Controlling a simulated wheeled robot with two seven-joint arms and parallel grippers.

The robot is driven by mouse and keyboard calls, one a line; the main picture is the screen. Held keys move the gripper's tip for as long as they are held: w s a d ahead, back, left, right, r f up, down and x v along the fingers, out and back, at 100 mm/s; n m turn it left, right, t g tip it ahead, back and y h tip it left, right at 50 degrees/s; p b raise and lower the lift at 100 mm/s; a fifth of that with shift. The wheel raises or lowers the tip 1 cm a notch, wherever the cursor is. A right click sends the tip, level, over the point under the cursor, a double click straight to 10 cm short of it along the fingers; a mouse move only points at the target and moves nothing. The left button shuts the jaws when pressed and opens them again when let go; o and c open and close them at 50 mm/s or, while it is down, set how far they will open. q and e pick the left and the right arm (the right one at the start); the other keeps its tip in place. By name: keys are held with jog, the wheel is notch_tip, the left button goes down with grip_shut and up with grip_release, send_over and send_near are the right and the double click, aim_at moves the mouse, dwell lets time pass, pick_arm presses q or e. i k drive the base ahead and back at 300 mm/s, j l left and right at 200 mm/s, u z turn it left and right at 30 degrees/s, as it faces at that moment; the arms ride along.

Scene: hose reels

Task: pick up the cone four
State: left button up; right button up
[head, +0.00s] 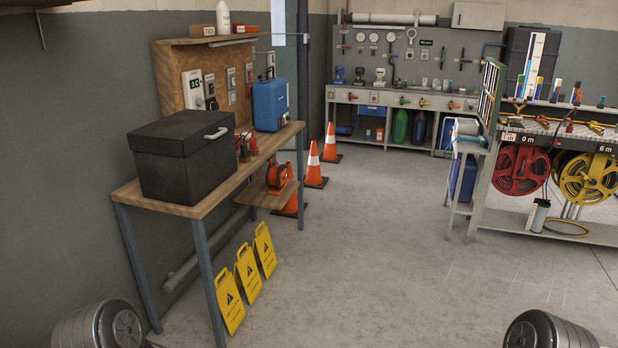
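Three orange traffic cones with white bands stand in a row on the floor along the left wall, in the head view. The farthest cone (331,145) and the middle cone (314,168) stand upright in plain sight. The nearest cone (291,206) is partly hidden by the wooden workbench and its lower shelf. I see no number on any of them, so I cannot tell which is cone four. Neither of my grippers is in view; only rounded metal parts, apparently of my arms, show at the bottom left and bottom right.
A wooden workbench (205,207) along the left wall carries a black box (180,155) and a blue container (270,105). Several yellow warning signs (246,272) lean below it. A rack with a red reel (521,170) and a yellow reel (588,178) stands right. The middle floor is clear.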

aim_at(313, 179)
jog(key=i+z, duration=0.3)
jog(key=i, duration=5.25)
jog(key=i+l+u, duration=0.1)
jog(key=i, duration=1.6)
jog(key=i+l+u, duration=0.1)
jog(key=i+u, duration=0.35)
jog(key=i+l+u, duration=0.2)
jog(key=i+u, duration=0.2)
jog(key=i+l+u, duration=0.3)
jog(key=u, duration=0.15)
jog(key=i+l+u, duration=0.4)
jog(key=l, duration=0.15)
jog(key=i+l+u, duration=0.1)
jog(key=l+u, duration=0.35)
jog(key=i+l+u, duration=0.1)
jog(key=l+u, duration=0.3)
jog(key=l, duration=0.25)
jog(key=l+u, duration=0.45)
jog(key=l, duration=0.15)
jog(key=l+u, duration=0.4)
jog(key=l, duration=0.5)
